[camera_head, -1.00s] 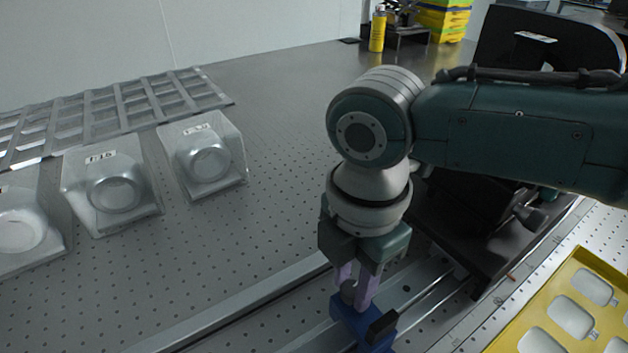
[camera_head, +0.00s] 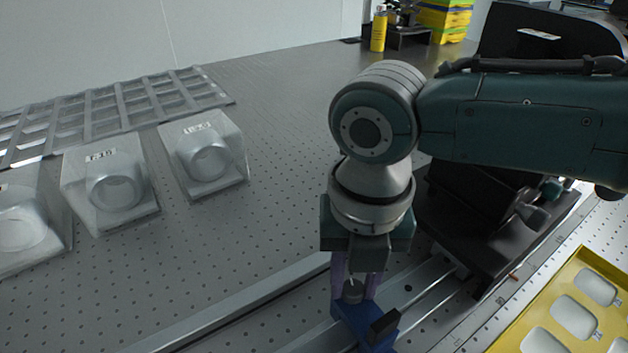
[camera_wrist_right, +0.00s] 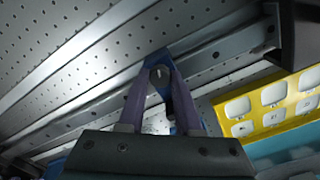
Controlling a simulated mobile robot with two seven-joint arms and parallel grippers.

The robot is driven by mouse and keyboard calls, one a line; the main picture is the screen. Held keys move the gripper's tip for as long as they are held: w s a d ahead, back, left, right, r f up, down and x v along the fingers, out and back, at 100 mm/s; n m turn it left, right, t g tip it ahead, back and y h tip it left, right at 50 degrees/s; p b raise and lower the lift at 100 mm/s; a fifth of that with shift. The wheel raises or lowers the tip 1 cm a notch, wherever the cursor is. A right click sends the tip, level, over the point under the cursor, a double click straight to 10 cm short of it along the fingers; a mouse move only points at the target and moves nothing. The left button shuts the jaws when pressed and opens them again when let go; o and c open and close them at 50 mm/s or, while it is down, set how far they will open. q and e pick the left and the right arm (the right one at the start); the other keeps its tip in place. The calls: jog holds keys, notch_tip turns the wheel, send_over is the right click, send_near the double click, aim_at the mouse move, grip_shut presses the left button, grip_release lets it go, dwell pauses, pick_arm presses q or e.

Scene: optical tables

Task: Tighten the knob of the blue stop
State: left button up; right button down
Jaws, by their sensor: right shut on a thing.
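The blue stop (camera_head: 368,328) sits on the metal rail at the bottom centre of the head view. Its dark round knob (camera_head: 353,291) stands on top, and a black block shows at its right side. My right gripper (camera_head: 354,284) points down with its purple fingers on either side of the knob, shut on it. In the right wrist view the fingers (camera_wrist_right: 159,85) close around the knob (camera_wrist_right: 159,75), with part of the blue stop (camera_wrist_right: 158,60) visible beyond. The fingers hide part of the stop. My left gripper is not in view.
A black carriage (camera_head: 480,220) stands on the rail to the right. A yellow tray (camera_head: 570,300) with white inserts lies at the lower right. Clear boxes (camera_head: 205,155) and a grey rack (camera_head: 110,110) stand at the left. The table's middle is free.

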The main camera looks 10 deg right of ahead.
aim_at(354, 288)
jog(key=n, duration=0.4)
jog(key=shift+b, duration=0.3)
jog(key=shift+n, duration=0.4)
jog(key=c, duration=0.6)
grip_release()
notch_tip(354, 288, up, 10)
jog(key=p, duration=0.1)
